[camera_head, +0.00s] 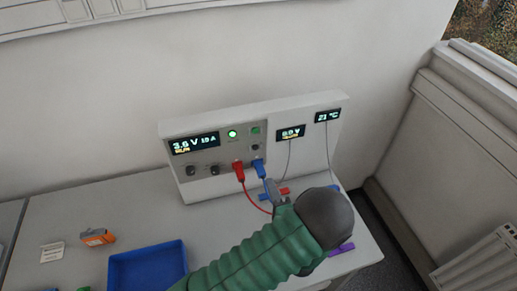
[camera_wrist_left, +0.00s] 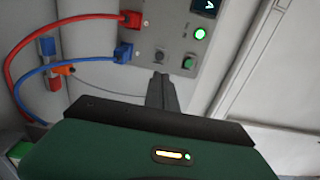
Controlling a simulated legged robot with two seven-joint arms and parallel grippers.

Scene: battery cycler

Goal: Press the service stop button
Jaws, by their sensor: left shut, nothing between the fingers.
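The cycler's grey panel (camera_head: 215,152) stands at the back of the table. It has a lit green round indicator (camera_head: 232,134), a green button (camera_head: 255,130) and a dark round button (camera_head: 255,147). In the left wrist view these are the lit indicator (camera_wrist_left: 200,34), the green button (camera_wrist_left: 189,63) and the dark button (camera_wrist_left: 160,56). I cannot read which is labelled service stop. My left gripper (camera_head: 271,186) is shut and empty, low in front of the panel. In the left wrist view its fingertips (camera_wrist_left: 160,77) appear just below the dark button; contact cannot be told.
A red plug (camera_head: 238,171) and a blue plug (camera_head: 259,167) with cables sit beside my left gripper. A red-and-blue piece (camera_wrist_left: 47,48) lies near the cables. A blue tray (camera_head: 148,268) and an orange battery (camera_head: 97,237) are at left.

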